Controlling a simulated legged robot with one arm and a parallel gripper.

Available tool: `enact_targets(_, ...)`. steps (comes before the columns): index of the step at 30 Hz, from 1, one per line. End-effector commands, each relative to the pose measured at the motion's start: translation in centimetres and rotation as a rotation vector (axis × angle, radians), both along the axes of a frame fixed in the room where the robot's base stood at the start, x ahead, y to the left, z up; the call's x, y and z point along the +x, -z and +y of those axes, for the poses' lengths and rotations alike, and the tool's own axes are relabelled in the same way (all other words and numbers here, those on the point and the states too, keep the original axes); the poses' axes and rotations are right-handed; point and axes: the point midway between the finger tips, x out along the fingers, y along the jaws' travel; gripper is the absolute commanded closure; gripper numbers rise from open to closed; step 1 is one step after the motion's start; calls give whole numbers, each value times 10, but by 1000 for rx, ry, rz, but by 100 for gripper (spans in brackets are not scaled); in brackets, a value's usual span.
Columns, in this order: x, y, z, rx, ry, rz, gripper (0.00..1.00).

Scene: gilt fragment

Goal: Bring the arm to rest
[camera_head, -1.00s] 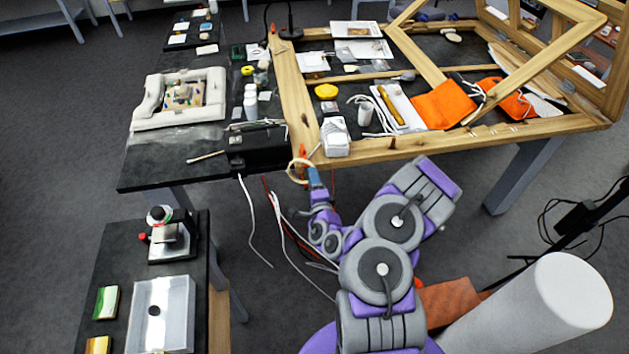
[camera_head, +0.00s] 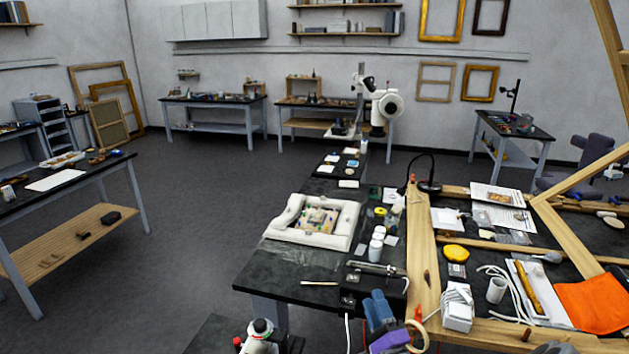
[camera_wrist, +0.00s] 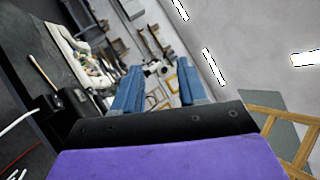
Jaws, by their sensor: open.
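My gripper (camera_head: 378,308) shows at the bottom of the head view, by the front edge of the black bench (camera_head: 262,262). Its blue fingers point up and away, and a purple part sits below them. In the wrist view my gripper (camera_wrist: 160,88) has its two blue fingers apart with nothing between them. The rest of my arm is almost wholly out of the head view.
A tan ring (camera_head: 418,338) is close right of my gripper; I cannot tell what holds it. A black box (camera_head: 372,287), a white padded tray (camera_head: 285,232) and a wooden frame (camera_head: 424,255) are near. Open floor (camera_head: 190,235) lies left.

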Motion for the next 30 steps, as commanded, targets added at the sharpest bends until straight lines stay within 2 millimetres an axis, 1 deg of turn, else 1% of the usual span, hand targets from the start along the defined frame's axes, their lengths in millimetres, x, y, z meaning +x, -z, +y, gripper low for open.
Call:
enact_targets(1, -8, -27, 25, 9, -104, -52, 58)
enact_targets(2, -14, -39, 40, 17, -169, -76, 58)
enact_targets(3, -25, -57, 60, 24, -257, -105, 58)
enact_targets(5, -44, -79, 89, 27, -395, -139, 58)
enact_targets(6, -58, -93, 107, 23, -487, -157, 58)
enact_targets(8, -83, -109, 133, 15, -624, -176, 58)
enact_targets(9, -101, -119, 149, 1, -716, -184, 58)
enact_targets(11, -129, -128, 171, -23, -850, -186, 58)
enact_targets(12, -148, -133, 184, -47, -938, -182, 58)
enact_targets(14, -178, -136, 200, -91, -1066, -163, 58)
enact_targets(15, -198, -137, 210, -125, -1147, -147, 58)
enact_targets(16, -213, -136, 216, -152, -1206, -132, 58)
enact_targets(17, -227, -134, 221, -182, -1263, -114, 58)
enact_targets(18, -247, -131, 226, -227, -1337, -87, 58)
enact_targets(20, -275, -124, 231, -297, -1439, -40, 58)
enact_targets(21, -293, -118, 232, -351, -1500, -2, 58)
enact_targets(24, -332, -99, 229, -502, -1630, 108, 58)
enact_targets(26, -353, -86, 223, -601, -1687, 186, 58)
enact_targets(27, -365, -77, 217, -670, -1718, 240, 58)
enact_targets(29, -381, -64, 206, -775, -1751, 326, 58)
enact_targets(30, -390, -56, 197, -849, -1762, 386, 58)
